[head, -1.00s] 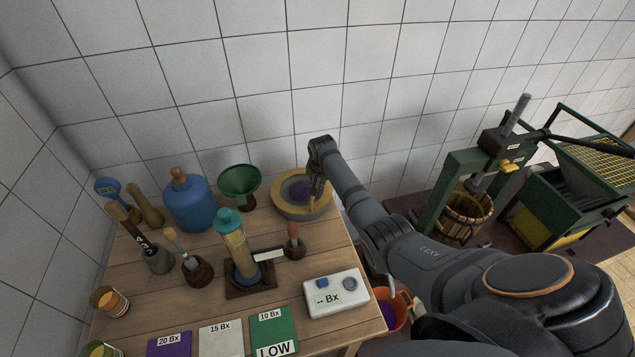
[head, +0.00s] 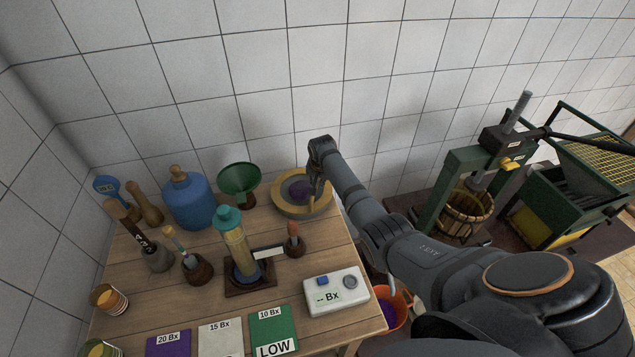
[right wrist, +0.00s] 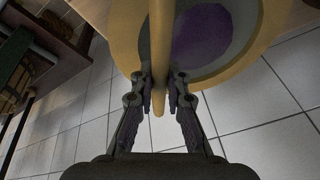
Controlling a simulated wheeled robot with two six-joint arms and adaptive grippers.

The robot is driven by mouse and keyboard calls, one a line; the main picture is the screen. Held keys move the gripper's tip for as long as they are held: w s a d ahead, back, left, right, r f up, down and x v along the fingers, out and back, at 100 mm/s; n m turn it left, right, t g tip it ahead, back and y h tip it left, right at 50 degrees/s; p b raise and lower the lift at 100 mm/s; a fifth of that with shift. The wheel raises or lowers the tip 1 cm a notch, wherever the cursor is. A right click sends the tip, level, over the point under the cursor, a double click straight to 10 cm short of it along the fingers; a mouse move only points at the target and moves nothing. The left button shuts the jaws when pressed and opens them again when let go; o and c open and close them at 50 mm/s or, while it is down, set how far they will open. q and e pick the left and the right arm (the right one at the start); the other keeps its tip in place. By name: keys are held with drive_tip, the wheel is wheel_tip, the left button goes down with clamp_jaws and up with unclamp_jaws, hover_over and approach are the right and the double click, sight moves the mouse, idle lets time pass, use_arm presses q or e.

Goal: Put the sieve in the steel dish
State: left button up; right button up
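The sieve (head: 281,186), a round yellow-rimmed ring with a long yellow handle, is at the back right corner of the wooden table. In the right wrist view its rim (right wrist: 122,35) is large and its handle (right wrist: 158,105) runs down between my fingers. My right gripper (head: 314,190) is at the sieve; in the right wrist view both fingers (right wrist: 161,90) close on the handle from either side. Grey with a purple round patch shows inside the ring. I cannot clearly separate the steel dish from this grey. My left gripper is not in view.
A green funnel (head: 239,178), blue jug (head: 188,203), cylinder with a teal top (head: 236,245) and white Bx meter (head: 336,293) stand on the table. An orange bucket (head: 399,312) is beyond its right edge. A green press (head: 447,190) stands farther right.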

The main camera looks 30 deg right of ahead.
drive_tip(key=o, duration=0.4)
drive_tip(key=shift+o, duration=0.2)
drive_tip(key=shift+r, duration=0.1)
drive_tip(key=v, duration=1.2)
